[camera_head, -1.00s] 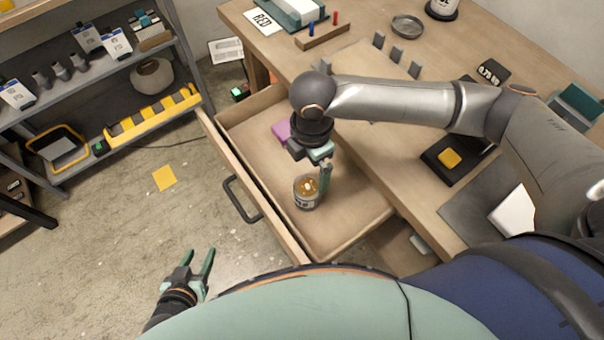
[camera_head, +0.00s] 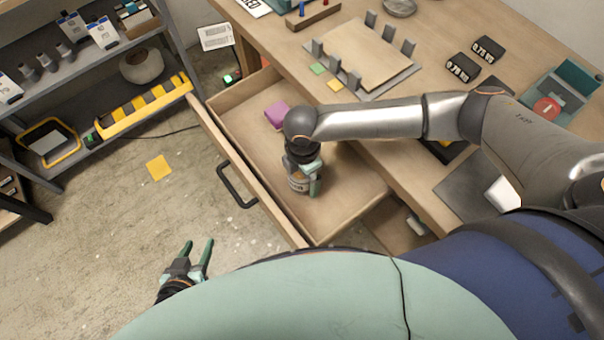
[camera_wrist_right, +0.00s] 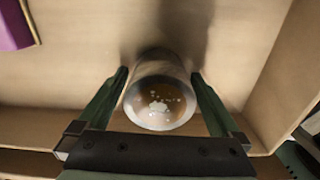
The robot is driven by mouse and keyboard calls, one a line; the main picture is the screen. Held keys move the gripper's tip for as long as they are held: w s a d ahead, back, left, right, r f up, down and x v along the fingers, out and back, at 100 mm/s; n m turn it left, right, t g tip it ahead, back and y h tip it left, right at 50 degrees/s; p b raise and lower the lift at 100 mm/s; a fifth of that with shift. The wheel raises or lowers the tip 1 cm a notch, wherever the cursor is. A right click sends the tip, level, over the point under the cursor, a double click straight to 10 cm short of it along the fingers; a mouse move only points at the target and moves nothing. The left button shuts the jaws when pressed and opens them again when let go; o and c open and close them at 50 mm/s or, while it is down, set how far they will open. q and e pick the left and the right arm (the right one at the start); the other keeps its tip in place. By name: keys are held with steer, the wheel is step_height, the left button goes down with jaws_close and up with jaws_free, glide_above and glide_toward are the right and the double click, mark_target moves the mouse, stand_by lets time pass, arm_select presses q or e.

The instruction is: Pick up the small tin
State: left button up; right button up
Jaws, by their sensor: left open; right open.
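The small tin (camera_head: 297,184) stands in the open wooden drawer, partly hidden by my right gripper (camera_head: 304,178) in the head view. In the right wrist view the tin (camera_wrist_right: 160,92) shows its round top with a brown surface and pale specks. My right gripper (camera_wrist_right: 160,92) is open, with one green finger on each side of the tin. A narrow gap seems to show at the fingers, but I cannot tell whether either touches it. My left gripper (camera_head: 197,256) is open and empty above the floor, left of the drawer.
The drawer (camera_head: 336,226) has raised walls around the tin. A purple block (camera_head: 277,115) lies farther back in it and also shows in the right wrist view (camera_wrist_right: 14,27). The workbench (camera_head: 440,38) stands to the right, a grey shelf (camera_head: 75,75) to the left.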

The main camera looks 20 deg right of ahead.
steer(key=shift+r, duration=0.1)
steer(key=c, duration=1.5)
